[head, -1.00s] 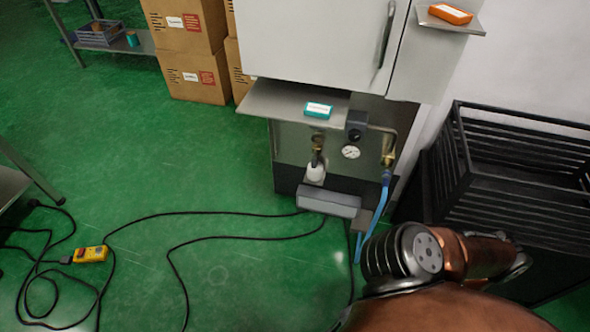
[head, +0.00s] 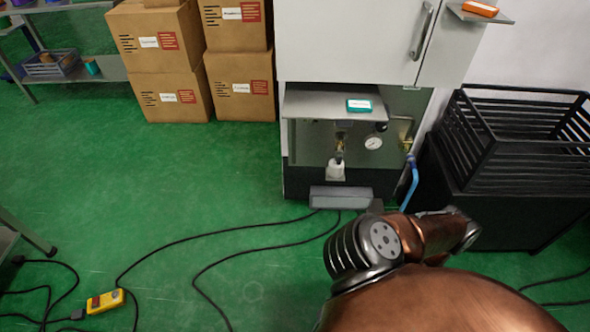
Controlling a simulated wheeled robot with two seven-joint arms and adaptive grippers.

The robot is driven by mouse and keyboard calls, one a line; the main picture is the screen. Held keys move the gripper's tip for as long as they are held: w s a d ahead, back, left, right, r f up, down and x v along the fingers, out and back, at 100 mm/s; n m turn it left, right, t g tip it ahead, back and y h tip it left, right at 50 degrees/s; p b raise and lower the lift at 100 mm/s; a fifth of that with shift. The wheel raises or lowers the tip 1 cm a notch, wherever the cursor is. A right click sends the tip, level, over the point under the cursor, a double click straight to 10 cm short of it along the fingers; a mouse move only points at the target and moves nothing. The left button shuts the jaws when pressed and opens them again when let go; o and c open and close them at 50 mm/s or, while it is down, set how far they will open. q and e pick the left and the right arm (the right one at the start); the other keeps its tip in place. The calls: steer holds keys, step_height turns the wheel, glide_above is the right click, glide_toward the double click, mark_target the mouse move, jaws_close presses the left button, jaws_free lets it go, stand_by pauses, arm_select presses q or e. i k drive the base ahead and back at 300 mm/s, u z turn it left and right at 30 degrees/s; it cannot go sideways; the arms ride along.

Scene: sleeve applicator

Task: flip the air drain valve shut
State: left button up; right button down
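The lower panel of the white machine carries the air fittings: a round gauge (head: 373,142), a dark regulator knob (head: 381,127), and a brass fitting (head: 407,145) with a blue hose (head: 409,185) hanging below it. A second brass fitting (head: 339,146) sits above a white cup (head: 336,170) under the shelf. Which fitting is the drain valve, and how its lever stands, is too small to tell. My copper-coloured right arm comes in at the lower right, in front of the machine. Neither gripper shows.
A metal shelf (head: 315,104) juts out above the fittings with a teal box (head: 359,105) on it. A grey foot pedal (head: 340,198) lies on the floor below. Black crates (head: 520,140) stand close at the right. Black cables and a yellow power strip (head: 105,301) lie on the green floor.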

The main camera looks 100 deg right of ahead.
mark_target(340, 152)
steer(key=i, duration=0.8)
steer(key=z, duration=4)
steer(key=k, duration=0.2)
steer(key=u, duration=1.5)
